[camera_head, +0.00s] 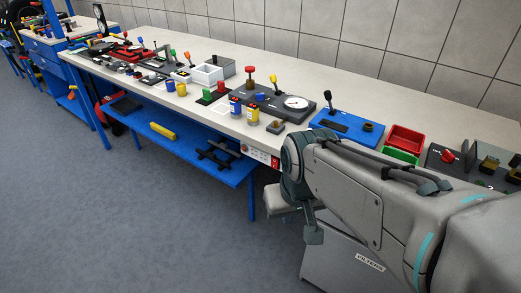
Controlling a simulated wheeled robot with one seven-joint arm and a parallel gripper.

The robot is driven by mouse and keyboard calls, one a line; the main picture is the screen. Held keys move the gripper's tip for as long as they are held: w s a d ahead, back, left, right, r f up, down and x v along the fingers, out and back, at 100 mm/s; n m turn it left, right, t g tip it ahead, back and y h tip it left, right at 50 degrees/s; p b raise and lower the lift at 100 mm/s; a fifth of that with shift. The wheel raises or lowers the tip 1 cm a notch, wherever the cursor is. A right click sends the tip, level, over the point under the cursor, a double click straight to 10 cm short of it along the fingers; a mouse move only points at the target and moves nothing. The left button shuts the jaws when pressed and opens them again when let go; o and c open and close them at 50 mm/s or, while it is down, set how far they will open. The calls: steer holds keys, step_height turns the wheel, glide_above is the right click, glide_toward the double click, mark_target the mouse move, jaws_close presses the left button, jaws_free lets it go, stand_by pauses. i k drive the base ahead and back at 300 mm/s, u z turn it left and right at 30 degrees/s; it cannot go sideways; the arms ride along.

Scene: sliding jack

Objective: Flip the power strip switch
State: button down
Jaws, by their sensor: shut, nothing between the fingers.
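The power strip (258,152) is a pale strip with sockets, fixed along the front edge of the workbench. Its red switch (275,162) is at the right end, just left of my arm's elbow. The switch is too small to tell which way it is tipped. My gripper (313,237) hangs below the bench top, in front of the bench and to the lower right of the strip. It is small and partly hidden by my arm. It appears shut and empty, apart from the strip.
The workbench (340,88) carries a blue box with a lever (345,128), a red bin (405,138), a dial panel (290,103) and coloured blocks. A blue lower shelf (200,152) holds a yellow part. A grey cabinet (345,262) stands below my arm. The floor at left is clear.

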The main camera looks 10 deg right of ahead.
mark_target(275, 162)
steer(key=k, duration=0.35)
steer(key=z, duration=0.75)
steer(key=i, duration=0.75)
steer(key=u, duration=0.95)
